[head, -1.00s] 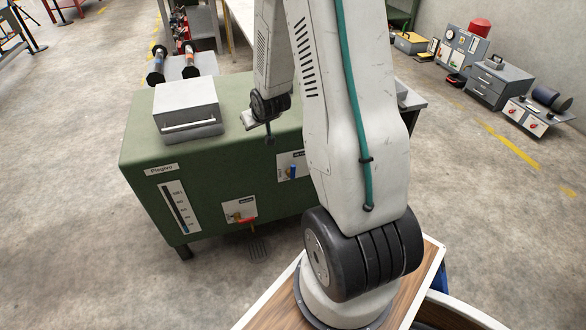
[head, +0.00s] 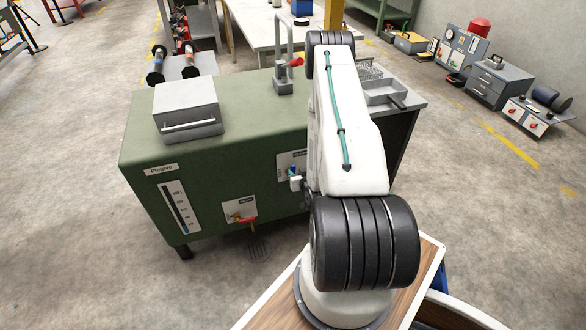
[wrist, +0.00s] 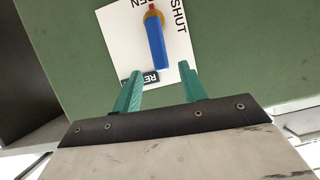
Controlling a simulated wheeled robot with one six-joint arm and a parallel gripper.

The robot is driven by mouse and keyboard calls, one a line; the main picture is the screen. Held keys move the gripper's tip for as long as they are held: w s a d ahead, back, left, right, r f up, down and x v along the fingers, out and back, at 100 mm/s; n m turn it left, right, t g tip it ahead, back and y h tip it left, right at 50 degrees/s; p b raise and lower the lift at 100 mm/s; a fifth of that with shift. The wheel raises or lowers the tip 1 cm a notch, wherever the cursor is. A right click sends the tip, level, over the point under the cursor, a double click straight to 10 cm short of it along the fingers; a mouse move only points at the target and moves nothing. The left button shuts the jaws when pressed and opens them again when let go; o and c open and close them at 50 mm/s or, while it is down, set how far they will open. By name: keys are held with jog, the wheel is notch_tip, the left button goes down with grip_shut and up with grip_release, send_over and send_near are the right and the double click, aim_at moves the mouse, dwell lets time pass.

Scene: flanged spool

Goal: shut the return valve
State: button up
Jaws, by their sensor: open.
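The blue lever (wrist: 157,46) of the return valve turns on a brass hub in front of a white plate (wrist: 117,45). The plate's visible lettering reads "EN", "SHUT" and, on a dark tag, "RE"; the rest is cut off or hidden. The lever points from the hub toward my gripper (wrist: 161,72), away from the lettering at the top. My gripper is open, with its teal fingers either side of the lever's free end in the wrist view. I see no contact. In the head view the blue lever (head: 292,170) is partly hidden by my arm.
The valve is on the front of a green tank (head: 150,150). A second valve with a red lever (head: 246,220) sits lower left on it. A grey box (head: 187,105) and a grey bracket with a red handle (head: 284,80) stand on top. Floor is clear at left.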

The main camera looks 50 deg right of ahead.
aim_at(294, 168)
jog(key=x, duration=0.5)
jog(key=shift+w+d+f, duration=0.15)
jog(key=shift+w, duration=0.2)
grip_shut()
